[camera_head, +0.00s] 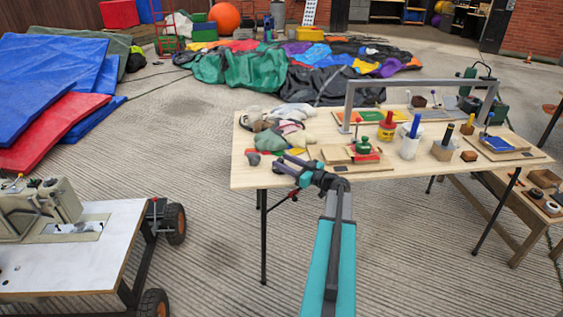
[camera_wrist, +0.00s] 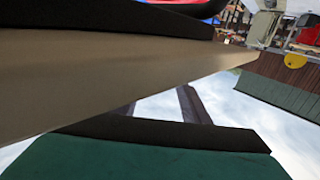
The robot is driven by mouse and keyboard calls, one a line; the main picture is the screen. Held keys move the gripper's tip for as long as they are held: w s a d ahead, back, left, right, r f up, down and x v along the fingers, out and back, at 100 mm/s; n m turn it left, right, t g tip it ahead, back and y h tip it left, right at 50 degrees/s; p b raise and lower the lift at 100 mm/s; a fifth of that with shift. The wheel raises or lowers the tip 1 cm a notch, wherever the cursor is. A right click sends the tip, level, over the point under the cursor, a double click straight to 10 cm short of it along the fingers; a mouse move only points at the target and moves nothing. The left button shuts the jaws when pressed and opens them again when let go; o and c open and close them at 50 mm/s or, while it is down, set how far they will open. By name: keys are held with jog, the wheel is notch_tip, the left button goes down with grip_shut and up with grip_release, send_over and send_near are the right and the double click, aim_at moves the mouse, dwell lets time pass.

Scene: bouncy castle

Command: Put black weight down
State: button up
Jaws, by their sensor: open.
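My gripper (camera_head: 284,163) is at the front left edge of the wooden table (camera_head: 240,176), beside a pile of crumpled cloth (camera_head: 290,122). It is open, and I see nothing held in it. A small dark grey lump (camera_head: 254,158) lies on the table just left of the gripper; I cannot tell whether it is the black weight. In the wrist view, a black slab (camera_wrist: 100,17) lies along a broad tan surface (camera_wrist: 110,80) at the top; I cannot tell what the slab is. A black strip and dark green surface fill the bottom.
A wheeled cart (camera_head: 75,255) is at the lower left. Open floor lies between cart and table.

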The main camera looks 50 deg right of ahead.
jog(key=s, duration=1)
jog(key=shift+d, duration=0.35)
